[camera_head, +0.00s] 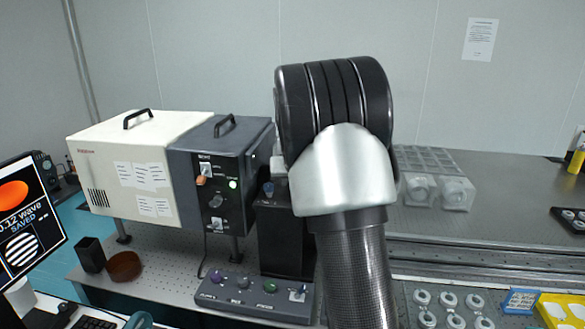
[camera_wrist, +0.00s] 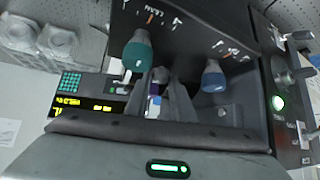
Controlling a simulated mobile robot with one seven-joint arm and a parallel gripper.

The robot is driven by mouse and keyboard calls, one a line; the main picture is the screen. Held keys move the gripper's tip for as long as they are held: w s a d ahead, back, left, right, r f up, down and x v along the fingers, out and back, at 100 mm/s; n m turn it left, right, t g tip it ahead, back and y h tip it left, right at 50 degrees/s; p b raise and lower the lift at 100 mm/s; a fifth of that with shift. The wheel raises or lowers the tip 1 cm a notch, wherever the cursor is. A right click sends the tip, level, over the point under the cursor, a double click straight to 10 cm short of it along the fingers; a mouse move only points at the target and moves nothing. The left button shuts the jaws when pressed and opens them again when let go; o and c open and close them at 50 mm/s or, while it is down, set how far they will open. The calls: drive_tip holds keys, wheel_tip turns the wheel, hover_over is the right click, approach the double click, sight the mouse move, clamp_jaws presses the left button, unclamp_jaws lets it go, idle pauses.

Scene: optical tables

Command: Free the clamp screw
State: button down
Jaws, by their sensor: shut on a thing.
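In the wrist view my gripper (camera_wrist: 163,78) reaches toward a dark panel (camera_wrist: 185,28) with white scale marks. Its fingers are shut on a small grey screw head, which looks like the clamp screw (camera_wrist: 160,73); the fingers hide most of it. A teal knob (camera_wrist: 137,52) stands left of the fingers and a blue knob (camera_wrist: 212,76) stands right of them, both apart from the grip. In the head view my arm hides the gripper and the screw; part of the black unit (camera_head: 284,238) shows beside the arm.
A dark control box (camera_head: 217,180) with a green light and switches adjoins a cream housing (camera_head: 135,165). A knob panel (camera_head: 253,298) lies in front. A small display (camera_wrist: 90,107) shows yellow text. Clear plastic boxes (camera_head: 455,193) stand right of my arm, with bare table beyond.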

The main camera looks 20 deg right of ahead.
drive_tip(key=p, duration=0.1)
drive_tip(key=r+m+h+p, duration=0.1)
drive_tip(key=p, duration=0.1)
drive_tip(key=shift+w+a+m+g+h+p, duration=0.1)
drive_tip(key=shift+a+m+g+h+p, duration=0.2)
drive_tip(key=shift+a, duration=0.05)
drive_tip(key=shift+f+m+g+h+p, duration=0.3)
drive_tip(key=shift+m+h+p, duration=0.3)
drive_tip(key=shift+m+p, duration=0.45)
drive_tip(key=shift+w+f+m+g+h+p, duration=0.15)
drive_tip(key=shift+m+g+h, duration=0.2)
drive_tip(key=shift+m, duration=0.3)
drive_tip(key=shift+f+m+g+h+p, duration=0.15)
drive_tip(key=shift+m+g+h, duration=0.15)
drive_tip(key=shift+m, duration=0.3)
drive_tip(key=shift+a+m+g+h, duration=0.1)
drive_tip(key=shift+m+g+h, duration=0.75)
drive_tip(key=shift+m, duration=0.65)
drive_tip(key=c, duration=1.5)
unclamp_jaws()
drive_tip(key=shift+w, duration=0.1)
drive_tip(key=shift+r, duration=0.1)
drive_tip(key=b+v, duration=0.1)
drive_tip(key=v, duration=0.7)
drive_tip(key=b+v, duration=0.1)
drive_tip(key=v, duration=0.8)
drive_tip(key=shift+w+r, duration=0.15)
drive_tip(key=shift+r, duration=0.1)
